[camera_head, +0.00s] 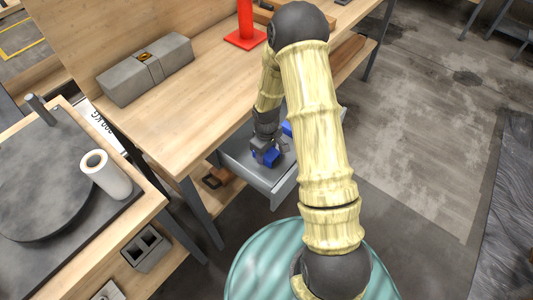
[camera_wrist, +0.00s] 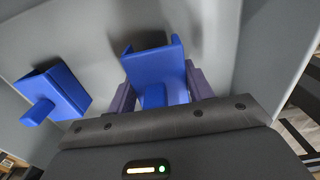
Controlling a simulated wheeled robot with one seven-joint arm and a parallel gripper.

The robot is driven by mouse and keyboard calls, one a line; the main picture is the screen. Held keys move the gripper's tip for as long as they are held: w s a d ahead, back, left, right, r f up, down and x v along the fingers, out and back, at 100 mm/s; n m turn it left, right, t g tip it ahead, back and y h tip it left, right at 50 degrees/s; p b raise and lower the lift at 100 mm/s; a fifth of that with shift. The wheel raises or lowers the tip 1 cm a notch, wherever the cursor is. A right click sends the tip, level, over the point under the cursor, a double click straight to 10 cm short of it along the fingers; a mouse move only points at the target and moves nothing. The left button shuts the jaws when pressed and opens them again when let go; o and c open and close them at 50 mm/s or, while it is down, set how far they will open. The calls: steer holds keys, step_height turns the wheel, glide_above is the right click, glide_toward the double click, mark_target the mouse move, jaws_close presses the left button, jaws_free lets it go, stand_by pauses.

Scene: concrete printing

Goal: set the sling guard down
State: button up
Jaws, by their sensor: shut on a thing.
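The sling guard (camera_wrist: 155,60) is a blue, channel-shaped piece with upright side walls. It sits between the dark fingers of my gripper (camera_wrist: 158,84), which is shut on it. In the head view my gripper (camera_head: 268,150) is down inside a grey open drawer (camera_head: 284,190), with the blue guard (camera_head: 268,158) partly hidden by the fingers. I cannot tell whether the guard touches the drawer floor. A second blue piece (camera_wrist: 52,92), a block with a stub, lies apart to the left in the wrist view.
The drawer hangs out below a wooden bench (camera_head: 180,110), whose edge is close to my arm. On the bench are a grey concrete block (camera_head: 146,70) and a red stand (camera_head: 246,30). A table with a round dark plate (camera_head: 40,180) and a white roll (camera_head: 106,176) stands at left.

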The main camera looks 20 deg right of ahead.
steer(key=shift+f, duration=0.55)
steer(key=shift+f, duration=0.25)
steer(key=o, duration=1.1)
steer(key=shift+r, duration=0.1)
step_height(320, 180, up, 12)
steer(key=shift+r+p, duration=0.15)
steer(key=shift+p, duration=0.15)
